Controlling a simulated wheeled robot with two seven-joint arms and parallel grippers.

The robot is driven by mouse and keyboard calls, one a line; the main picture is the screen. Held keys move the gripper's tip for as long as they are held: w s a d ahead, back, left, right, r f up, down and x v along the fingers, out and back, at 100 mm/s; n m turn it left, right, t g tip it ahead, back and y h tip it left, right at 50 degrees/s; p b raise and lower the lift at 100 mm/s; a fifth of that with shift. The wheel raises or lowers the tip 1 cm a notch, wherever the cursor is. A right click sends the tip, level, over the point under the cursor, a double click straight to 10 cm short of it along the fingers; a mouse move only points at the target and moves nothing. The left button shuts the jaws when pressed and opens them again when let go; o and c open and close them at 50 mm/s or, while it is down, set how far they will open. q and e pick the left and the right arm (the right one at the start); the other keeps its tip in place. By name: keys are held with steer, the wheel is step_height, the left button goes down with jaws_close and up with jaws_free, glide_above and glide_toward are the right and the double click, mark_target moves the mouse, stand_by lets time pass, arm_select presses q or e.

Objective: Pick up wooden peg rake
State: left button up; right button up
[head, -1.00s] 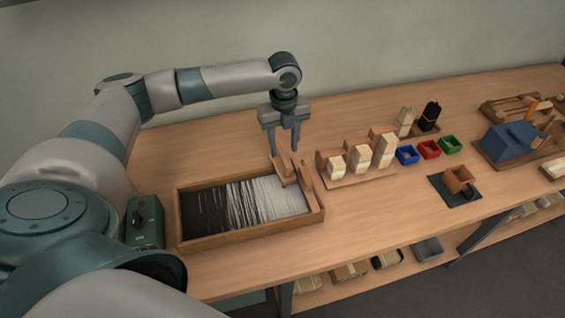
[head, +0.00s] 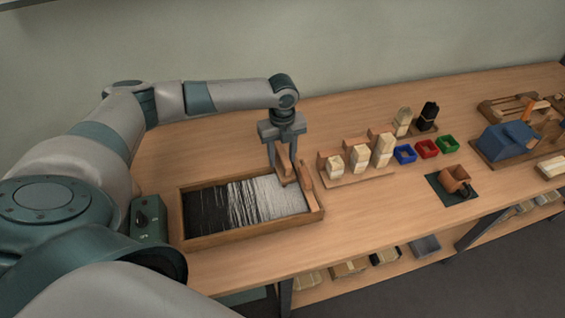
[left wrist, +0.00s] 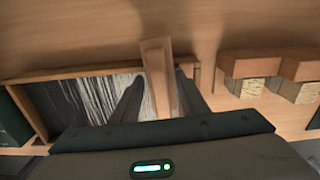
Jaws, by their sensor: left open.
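The wooden peg rake (head: 284,162) is a light brown wooden piece at the right end of the bristle tray, near its back corner. My left gripper (head: 283,155) points down over it, open, with one finger on each side of the wood. In the left wrist view the rake (left wrist: 156,70) stands between the two dark fingers of the left gripper (left wrist: 160,92), with a gap visible on its left side. Contact on the right side is hard to tell. The rake's lower part is hidden. My right gripper is not in view.
The wooden tray (head: 250,234) holds black and white bristles. A rack of wooden blocks (head: 358,180) and blue (head: 404,154), red and green bins lie further right. A green control box (head: 148,218) is left of the tray.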

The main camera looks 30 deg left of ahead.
arm_select(q)
jaws_close()
steer(key=shift+r, duration=0.1)
stand_by(0.3)
steer(key=shift+r+b, duration=0.3)
steer(key=shift+r, duration=0.45)
step_height(320, 180, up, 26)
steer(key=b, duration=0.5)
steer(key=shift+r, duration=0.2)
